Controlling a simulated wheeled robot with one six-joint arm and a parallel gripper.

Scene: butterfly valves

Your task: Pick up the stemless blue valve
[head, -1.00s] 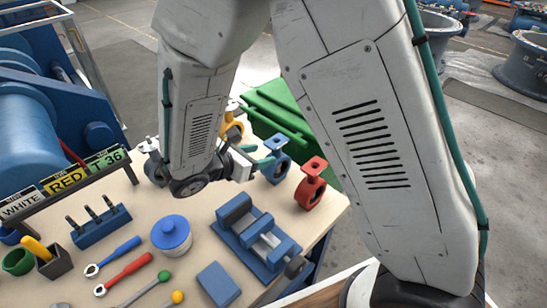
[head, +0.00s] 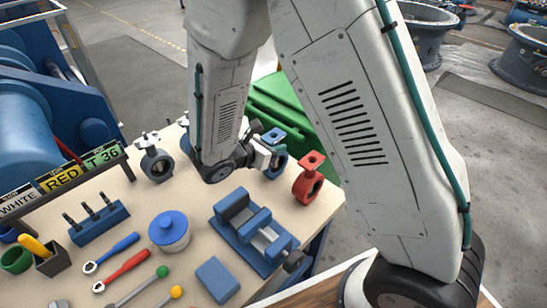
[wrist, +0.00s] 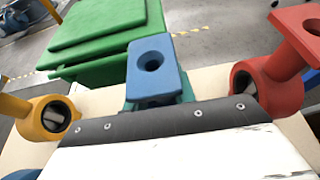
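The stemless blue valve (head: 281,164) stands near the far right edge of the table in the head view, partly hidden by my gripper (head: 266,150). In the wrist view its flat blue top flange (wrist: 151,68), with a round hole and no stem, is straight ahead in the middle. Teal parts of my gripper (wrist: 160,98) show low beside and under the flange. The fingers are at the valve's neck, but most of them is hidden by the flange and the gripper's body. I cannot tell whether they touch it.
A red valve (head: 308,184) stands close on the right and a yellow valve (wrist: 48,118) on the left. A grey valve (head: 156,163) is farther left. A green bin (head: 290,112) is behind the table. A blue vise (head: 252,232) and tools lie in front.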

